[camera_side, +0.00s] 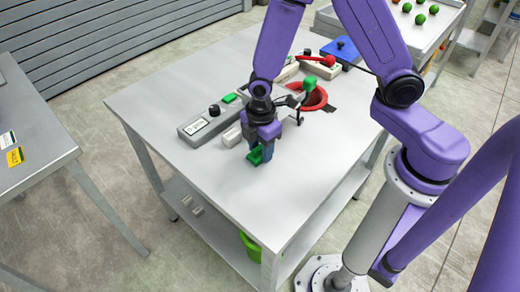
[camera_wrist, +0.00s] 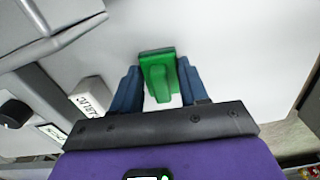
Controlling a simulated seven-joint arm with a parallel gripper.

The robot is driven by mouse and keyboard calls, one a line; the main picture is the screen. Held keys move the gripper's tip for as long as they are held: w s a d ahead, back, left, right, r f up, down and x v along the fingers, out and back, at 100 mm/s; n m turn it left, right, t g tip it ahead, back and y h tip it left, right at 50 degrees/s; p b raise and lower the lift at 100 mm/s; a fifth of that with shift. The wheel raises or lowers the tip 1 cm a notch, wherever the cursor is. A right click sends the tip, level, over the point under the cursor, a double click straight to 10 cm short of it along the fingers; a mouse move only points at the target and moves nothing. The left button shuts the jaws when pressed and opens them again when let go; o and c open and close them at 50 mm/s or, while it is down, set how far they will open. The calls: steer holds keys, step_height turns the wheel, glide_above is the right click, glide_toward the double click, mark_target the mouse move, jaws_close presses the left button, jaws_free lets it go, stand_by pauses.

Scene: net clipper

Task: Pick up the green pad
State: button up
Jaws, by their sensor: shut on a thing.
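The green pad (camera_side: 255,156) is at the tips of my gripper (camera_side: 262,150) in the side view, over the grey table. In the wrist view the green pad (camera_wrist: 158,72) sits between the two blue fingers of my gripper (camera_wrist: 158,88). The fingers are shut on it, one on each side. Whether the pad touches the table or hangs just above it I cannot tell.
A grey box with a black knob and green button (camera_side: 212,118) stands left of my gripper, with a small white block (camera_side: 232,136) between. A red ring (camera_side: 313,97) and a blue item (camera_side: 341,50) lie farther back. The table's front (camera_side: 270,205) is clear.

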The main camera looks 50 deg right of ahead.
steer(key=shift+r, duration=1.4)
steer(key=s+d+r, duration=0.2)
steer(key=s+r, duration=0.3)
steer(key=s, duration=0.1)
steer(key=s+d+r, duration=0.2)
steer(key=s+r, duration=0.3)
steer(key=s, duration=0.2)
steer(key=shift+d, duration=0.35)
steer(key=shift+s, duration=0.1)
